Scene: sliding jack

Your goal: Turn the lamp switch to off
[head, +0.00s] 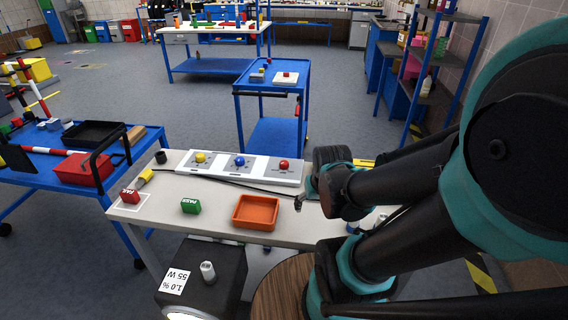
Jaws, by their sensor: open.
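A dark box (222,262) stands in front of the table at the bottom. A light grey knob (208,271) stands up from its top, beside a white label reading "1.0 %" and "55 W". A bright glow (188,314) shows at the box's lower front edge, cut by the frame. This looks like the lamp and its switch; I cannot read the knob's setting. My gripper (304,194) is open and appears empty over the table's right part, up and right of the knob and apart from it. My arm hides part of the gripper.
A round wooden top (280,290) is right of the box. A blue cart (50,165) stands left.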

